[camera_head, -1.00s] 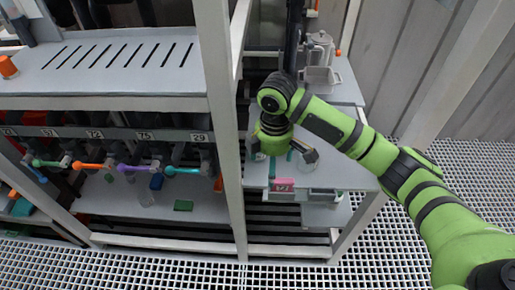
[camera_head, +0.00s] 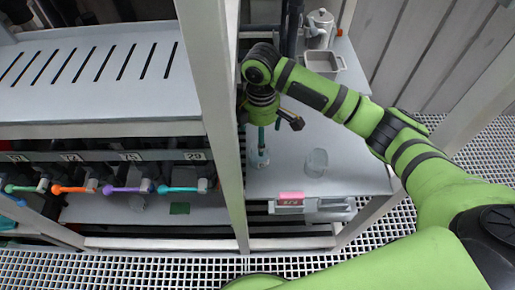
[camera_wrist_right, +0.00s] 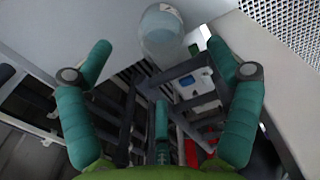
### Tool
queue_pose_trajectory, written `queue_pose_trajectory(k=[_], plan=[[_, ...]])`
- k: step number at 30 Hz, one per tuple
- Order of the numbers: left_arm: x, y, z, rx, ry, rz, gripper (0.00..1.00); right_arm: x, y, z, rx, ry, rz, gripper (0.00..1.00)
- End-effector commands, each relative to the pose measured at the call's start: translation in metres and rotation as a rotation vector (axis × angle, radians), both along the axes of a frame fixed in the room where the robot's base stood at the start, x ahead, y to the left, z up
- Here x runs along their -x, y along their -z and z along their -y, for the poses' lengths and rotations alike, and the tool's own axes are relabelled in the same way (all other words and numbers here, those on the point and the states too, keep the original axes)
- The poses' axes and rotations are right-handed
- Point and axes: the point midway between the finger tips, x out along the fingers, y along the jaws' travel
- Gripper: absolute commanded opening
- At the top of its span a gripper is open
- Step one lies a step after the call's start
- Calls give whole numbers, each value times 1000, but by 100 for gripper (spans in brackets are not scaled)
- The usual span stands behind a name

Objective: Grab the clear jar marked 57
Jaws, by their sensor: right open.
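A clear jar (camera_head: 316,162) stands on the pale shelf (camera_head: 350,180) right of the white post. A second clear jar (camera_head: 259,158) stands at the left of that shelf, just below my right gripper (camera_head: 262,140). In the right wrist view a clear jar (camera_wrist_right: 162,38) shows at top centre, between and beyond the teal fingertips of my right gripper (camera_wrist_right: 158,52). The fingers are wide apart, with nothing held between them. I cannot read 57 on any jar. My left gripper is out of view.
The white post (camera_head: 218,110) stands close left of my right gripper. A metal jug (camera_head: 319,27) and a grey bin (camera_head: 325,65) sit at the shelf's back. Coloured valve handles (camera_head: 125,190) line the left rack.

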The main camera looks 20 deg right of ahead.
Motion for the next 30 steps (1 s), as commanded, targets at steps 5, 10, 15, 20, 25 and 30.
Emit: queue_pose_trajectory(k=[5,10,15,20,25,30], plan=[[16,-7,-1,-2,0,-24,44,1,30,0,0,1,-4,90],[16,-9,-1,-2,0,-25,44,0,44,0,0,1,-1,90],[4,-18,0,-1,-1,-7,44,-1,62,-2,2,0,-4,90],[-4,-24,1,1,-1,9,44,-2,86,-3,0,1,-2,90],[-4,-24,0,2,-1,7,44,-3,96,-2,1,0,1,90],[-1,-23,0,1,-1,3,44,-3,96,-2,0,0,1,90]])
